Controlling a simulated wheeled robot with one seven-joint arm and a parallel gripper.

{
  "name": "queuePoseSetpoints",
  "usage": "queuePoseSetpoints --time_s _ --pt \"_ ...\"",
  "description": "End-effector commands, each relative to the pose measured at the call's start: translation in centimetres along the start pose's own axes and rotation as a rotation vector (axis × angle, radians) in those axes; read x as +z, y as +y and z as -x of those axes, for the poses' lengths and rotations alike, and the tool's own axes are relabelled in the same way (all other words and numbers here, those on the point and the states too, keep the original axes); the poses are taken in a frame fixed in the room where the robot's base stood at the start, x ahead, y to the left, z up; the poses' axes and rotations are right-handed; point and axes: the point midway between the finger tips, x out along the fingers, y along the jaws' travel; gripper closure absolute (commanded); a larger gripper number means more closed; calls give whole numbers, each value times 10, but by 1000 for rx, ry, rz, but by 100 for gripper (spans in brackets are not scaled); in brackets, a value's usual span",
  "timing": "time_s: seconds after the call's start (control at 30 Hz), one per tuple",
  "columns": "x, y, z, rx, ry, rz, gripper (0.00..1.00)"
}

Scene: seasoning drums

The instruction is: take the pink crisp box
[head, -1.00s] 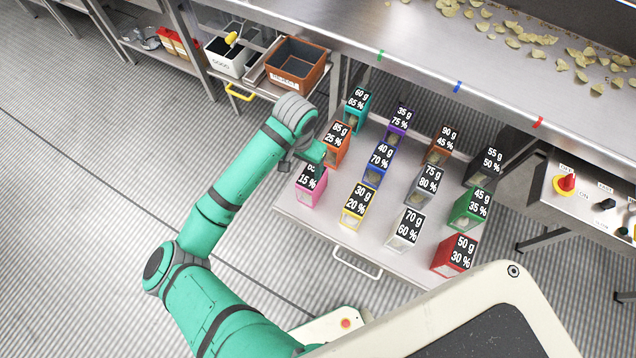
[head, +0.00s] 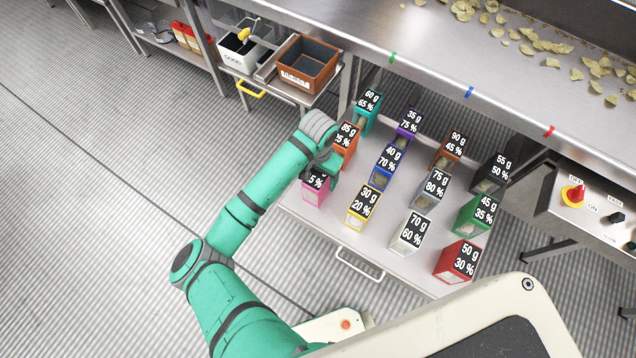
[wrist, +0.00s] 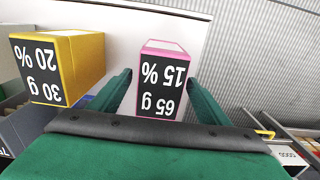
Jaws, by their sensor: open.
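The pink crisp box (head: 315,191) stands at the near left corner of the low tray table, its top partly hidden by my wrist in the head view. In the wrist view the pink box (wrist: 162,82) shows a black label reading 65 g, 15 %. My gripper (wrist: 160,95) is open, with one green finger on each side of the box and a gap visible on both sides. Nothing is held. In the head view my fingertips are largely hidden behind the wrist.
The yellow box (head: 363,205) stands to the right of the pink one, and the orange box (head: 345,146) stands behind it. Several other coloured boxes fill the tray table (head: 385,265). A brown bin (head: 308,65) and a white bin (head: 238,52) sit at the back left.

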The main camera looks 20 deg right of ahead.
Motion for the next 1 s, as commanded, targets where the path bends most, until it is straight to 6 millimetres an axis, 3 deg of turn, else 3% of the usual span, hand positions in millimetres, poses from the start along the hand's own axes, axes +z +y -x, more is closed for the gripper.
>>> queuePoseSetpoints --time_s 0.2,0.4,0.43,0.63,1.0 --pt "1 0 -26 1 -1 1 30" --pt "1 0 -28 1 0 0 30" --pt "1 0 -28 1 0 0 32" --pt "1 0 -28 1 0 0 79" --pt "0 -1 -18 -1 3 0 79"
